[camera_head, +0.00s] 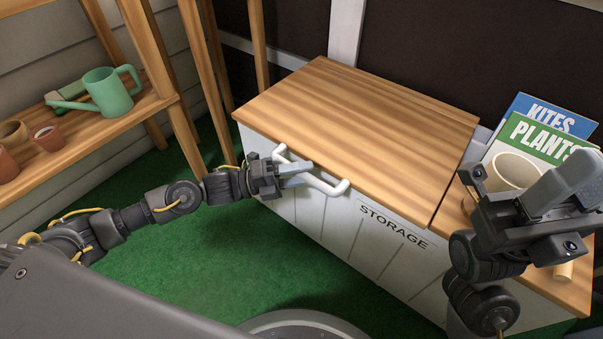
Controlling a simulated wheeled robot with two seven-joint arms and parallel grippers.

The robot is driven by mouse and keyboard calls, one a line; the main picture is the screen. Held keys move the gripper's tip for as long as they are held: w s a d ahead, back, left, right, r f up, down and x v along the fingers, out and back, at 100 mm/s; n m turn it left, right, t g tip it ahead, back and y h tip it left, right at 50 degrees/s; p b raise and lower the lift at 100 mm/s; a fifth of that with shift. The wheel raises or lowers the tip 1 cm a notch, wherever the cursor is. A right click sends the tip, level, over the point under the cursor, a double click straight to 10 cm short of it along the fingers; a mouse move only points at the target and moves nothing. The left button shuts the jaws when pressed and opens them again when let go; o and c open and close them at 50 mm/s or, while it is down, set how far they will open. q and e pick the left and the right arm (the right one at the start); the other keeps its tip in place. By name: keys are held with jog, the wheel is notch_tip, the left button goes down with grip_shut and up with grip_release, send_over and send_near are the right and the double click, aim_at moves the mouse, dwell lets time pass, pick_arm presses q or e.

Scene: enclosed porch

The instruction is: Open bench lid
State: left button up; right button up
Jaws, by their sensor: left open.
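The bench lid (365,125) is a wooden panel lying flat and closed on a white storage bench (315,215) marked STORAGE. A white bar handle (335,187) runs along the lid's front edge. My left gripper (298,175) comes in from the left and is open at the handle, its fingers overlapping the middle of the bar. I cannot tell whether they touch it or reach around it. My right gripper (573,182) is raised at the right, in front of the bench's right end. Its finger gap does not show clearly.
A PLANTS book (537,143), a KITES book (548,112) and a cream pot (517,169) stand at the bench's right end, partly behind my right gripper. A wooden shelf (110,130) at left holds a green watering can (107,93) and small pots. Green floor before the bench is clear.

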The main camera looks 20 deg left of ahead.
pick_arm(q)
grip_shut()
